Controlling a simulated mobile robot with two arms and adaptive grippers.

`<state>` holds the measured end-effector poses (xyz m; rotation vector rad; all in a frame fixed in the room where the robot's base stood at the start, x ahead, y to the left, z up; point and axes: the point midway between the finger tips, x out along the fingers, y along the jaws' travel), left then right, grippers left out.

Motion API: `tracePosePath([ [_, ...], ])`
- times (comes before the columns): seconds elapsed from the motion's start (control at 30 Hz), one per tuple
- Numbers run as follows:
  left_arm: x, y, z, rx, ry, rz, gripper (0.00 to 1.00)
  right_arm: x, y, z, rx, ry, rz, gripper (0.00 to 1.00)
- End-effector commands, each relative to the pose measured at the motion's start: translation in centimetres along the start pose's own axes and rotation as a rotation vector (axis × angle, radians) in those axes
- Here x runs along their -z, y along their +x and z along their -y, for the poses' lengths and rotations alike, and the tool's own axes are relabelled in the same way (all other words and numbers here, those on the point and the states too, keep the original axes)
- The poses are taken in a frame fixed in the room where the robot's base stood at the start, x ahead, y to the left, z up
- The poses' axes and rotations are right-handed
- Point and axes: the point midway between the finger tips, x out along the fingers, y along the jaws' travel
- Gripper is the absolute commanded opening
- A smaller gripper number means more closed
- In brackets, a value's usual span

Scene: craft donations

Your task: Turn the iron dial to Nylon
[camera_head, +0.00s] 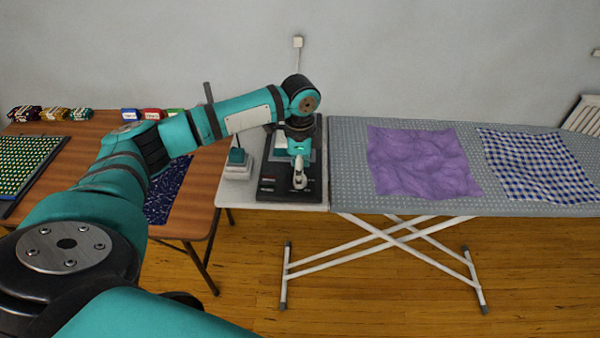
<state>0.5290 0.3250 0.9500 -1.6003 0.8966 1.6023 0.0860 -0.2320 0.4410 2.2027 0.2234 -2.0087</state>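A black panel-like unit (267,193) lies on the small white side table, at the left end of the ironing board. Some pale markings show on it but are too small to read. My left gripper (299,183) points down over the middle of this unit, close to its surface. Its fingers look close together, but I cannot tell whether they are shut or hold anything. I cannot make out the iron dial; the gripper and wrist cover the middle of the unit. My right gripper is not in view.
The white side table (237,199) also holds a small teal-and-white object (237,157). To the right is the ironing board (345,180) with a purple cloth (415,163) and a blue checked cloth (540,165).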

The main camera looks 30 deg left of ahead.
Motion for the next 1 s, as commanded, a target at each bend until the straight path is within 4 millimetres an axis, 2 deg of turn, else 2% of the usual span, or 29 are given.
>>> tracePosePath([
  [0.2, 0.0, 1.8, 0.0, 0.0, 0.0, 0.0, 0.57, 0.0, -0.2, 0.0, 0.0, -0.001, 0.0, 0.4],
  [0.5, 0.0, 2.1, 0.0, 0.001, 0.001, 0.0, 0.57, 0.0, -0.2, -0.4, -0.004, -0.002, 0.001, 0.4],
  [0.9, 0.0, 2.0, 0.0, 0.001, 0.0, -0.001, 0.05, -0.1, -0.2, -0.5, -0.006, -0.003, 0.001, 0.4],
  [0.93, 0.0, 2.0, 0.0, 0.001, 0.0, -0.001, 0.01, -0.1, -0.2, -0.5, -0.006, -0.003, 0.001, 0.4],
  [1.0, 0.0, 2.0, 0.0, 0.001, 0.001, -0.001, 0.01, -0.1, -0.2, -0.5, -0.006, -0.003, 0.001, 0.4],
])
